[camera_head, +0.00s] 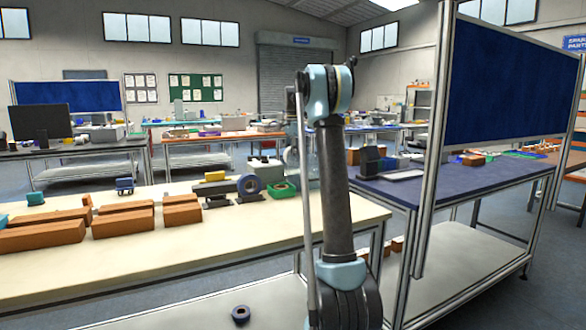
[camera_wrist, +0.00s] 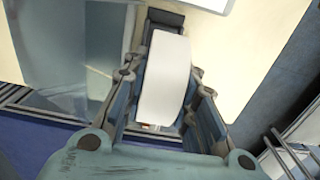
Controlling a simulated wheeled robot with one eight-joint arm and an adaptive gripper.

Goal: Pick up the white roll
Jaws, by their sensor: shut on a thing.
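The white roll (camera_wrist: 166,75) shows in the wrist view, upright in the picture between the two fingers of my gripper (camera_wrist: 162,100). The fingers are shut on it from its left and right sides. A dark grey holder or base (camera_wrist: 163,18) shows just behind the roll's upper end; I cannot tell whether the roll still touches it. In the head view the roll is not visible, and my gripper is hidden behind my arm.
A blue-topped table (camera_head: 440,184) stands to the right, with a metal post (camera_head: 436,150) between. A dark ring (camera_head: 240,314) lies on the lower shelf.

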